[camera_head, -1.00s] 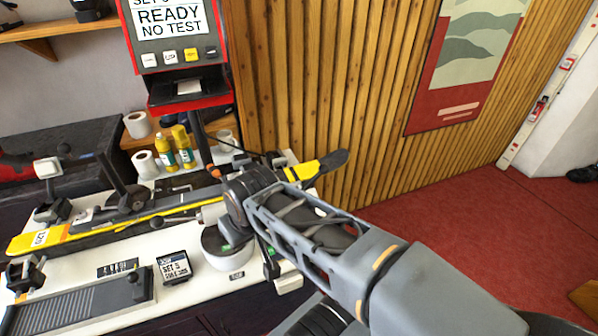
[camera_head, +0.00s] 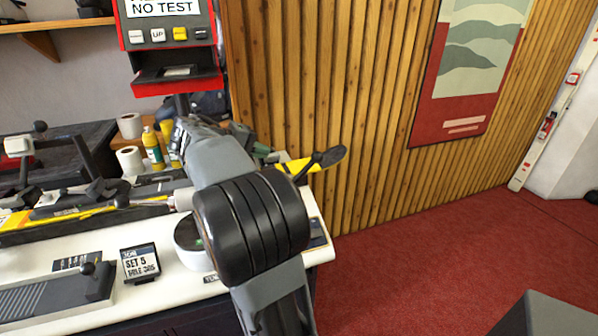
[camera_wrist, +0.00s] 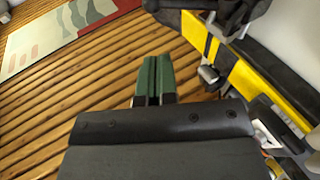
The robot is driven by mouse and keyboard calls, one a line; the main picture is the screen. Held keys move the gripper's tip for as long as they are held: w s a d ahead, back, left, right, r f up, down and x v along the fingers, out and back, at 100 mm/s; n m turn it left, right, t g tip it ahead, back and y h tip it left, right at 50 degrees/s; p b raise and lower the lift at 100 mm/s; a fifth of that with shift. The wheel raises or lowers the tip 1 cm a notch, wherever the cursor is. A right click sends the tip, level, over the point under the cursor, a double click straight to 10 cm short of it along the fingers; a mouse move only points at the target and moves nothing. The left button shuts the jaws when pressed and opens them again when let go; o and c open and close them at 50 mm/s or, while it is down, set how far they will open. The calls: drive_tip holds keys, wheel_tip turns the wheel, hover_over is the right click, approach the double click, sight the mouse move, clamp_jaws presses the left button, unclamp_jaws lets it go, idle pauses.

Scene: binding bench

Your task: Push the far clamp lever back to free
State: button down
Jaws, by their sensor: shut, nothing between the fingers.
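My gripper (camera_wrist: 153,80) shows in the wrist view as two green fingers, closed together with nothing between them, in front of the slatted wall. In the head view my arm hides most of it. A yellow-and-black ski (camera_wrist: 250,80) runs to the right of the fingers, apart from them. A black clamp part (camera_wrist: 225,15) sits across the ski at the top of the wrist view. In the head view the ski's black tip (camera_head: 330,156) shows right of my arm. A clamp lever (camera_head: 75,150) stands tilted at the left. I cannot tell the far lever clearly; my arm covers that area.
A red test machine (camera_head: 168,45) stands behind the white bench (camera_head: 60,262). White rolls (camera_head: 130,160) and a yellow bottle (camera_head: 152,148) stand behind the ski. Red floor (camera_head: 440,250) is open at the right.

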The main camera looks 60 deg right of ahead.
sight(312, 158)
drive_tip(key=x, duration=0.9)
drive_tip(key=r+x, duration=0.1)
drive_tip(key=x, duration=0.4)
drive_tip(key=shift+s+d+f, duration=0.15)
drive_tip(key=shift+d, duration=0.35)
drive_tip(key=shift+d, duration=0.1)
drive_tip(key=shift+s+d+m, duration=0.2)
drive_tip(key=shift+d+m, duration=0.05)
drive_tip(key=shift+m, duration=0.05)
drive_tip(key=shift+s+d+f+y+b, duration=0.15)
drive_tip(key=shift+s+d+f+b, duration=0.1)
drive_tip(key=shift+f, duration=0.1)
drive_tip(key=shift+s+d+f+y+b, duration=0.15)
drive_tip(key=shift+d+f+b, duration=0.1)
drive_tip(key=shift+f, duration=0.15)
drive_tip(key=shift+r, duration=0.1)
drive_tip(key=shift+a, duration=0.15)
drive_tip(key=shift+w+a+r, duration=0.15)
drive_tip(key=shift+r, duration=0.1)
drive_tip(key=r+p+v, duration=0.1)
drive_tip(key=v, duration=1.2)
drive_tip(key=shift+r, duration=0.15)
